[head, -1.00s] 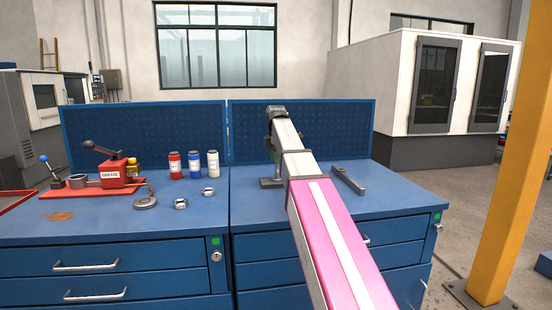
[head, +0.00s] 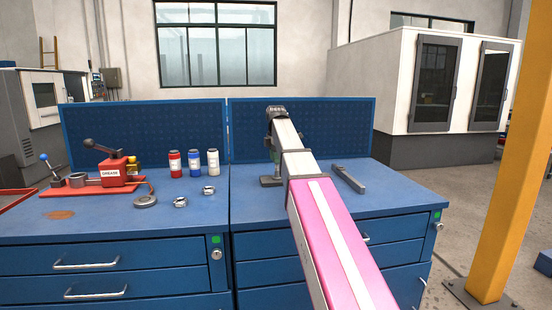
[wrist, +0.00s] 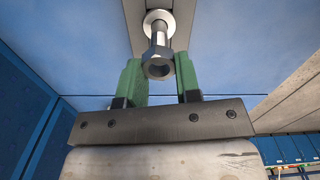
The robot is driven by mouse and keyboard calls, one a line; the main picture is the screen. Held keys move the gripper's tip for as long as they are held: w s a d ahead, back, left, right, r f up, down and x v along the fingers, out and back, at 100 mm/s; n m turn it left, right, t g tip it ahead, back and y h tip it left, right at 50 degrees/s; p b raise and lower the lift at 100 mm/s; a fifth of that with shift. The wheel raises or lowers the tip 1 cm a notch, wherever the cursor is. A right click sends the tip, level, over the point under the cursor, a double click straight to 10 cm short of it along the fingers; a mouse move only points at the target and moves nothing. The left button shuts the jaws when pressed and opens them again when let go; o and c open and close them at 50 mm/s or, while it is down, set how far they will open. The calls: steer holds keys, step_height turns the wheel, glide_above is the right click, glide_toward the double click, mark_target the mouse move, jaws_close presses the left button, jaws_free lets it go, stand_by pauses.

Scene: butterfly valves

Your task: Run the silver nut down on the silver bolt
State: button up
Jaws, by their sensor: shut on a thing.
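In the wrist view the silver bolt (wrist: 158,36) runs from a pale round collar on a grey bar towards the camera. The silver nut (wrist: 158,67) is a hexagon at the bolt's near end, with a dark, recessed face. My gripper (wrist: 160,68) has its two green fingers on either side of the nut and is shut on it. How far the nut sits along the thread cannot be told.
A dark bar (head: 348,179) lies on the right blue bench (head: 395,205). On the left bench stand a red grease press (head: 117,172) and red, blue and white bottles (head: 213,161). Two small metal rings (head: 181,202) lie there. A blue perforated panel (head: 335,125) backs the bench.

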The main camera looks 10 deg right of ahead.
steer(key=shift+f, duration=0.35)
stand_by(0.7)
stand_by(0.3)
steer(key=m, duration=1.1)
steer(key=shift+w+d+m, duration=0.1)
steer(key=shift+d+m, duration=0.05)
steer(key=shift+m, duration=0.25)
steer(key=m, duration=0.6)
steer(key=shift+d+m, duration=0.1)
steer(key=shift+m, duration=0.2)
steer(key=m, duration=0.5)
steer(key=shift+w+m, duration=0.1)
steer(key=shift+m, duration=0.2)
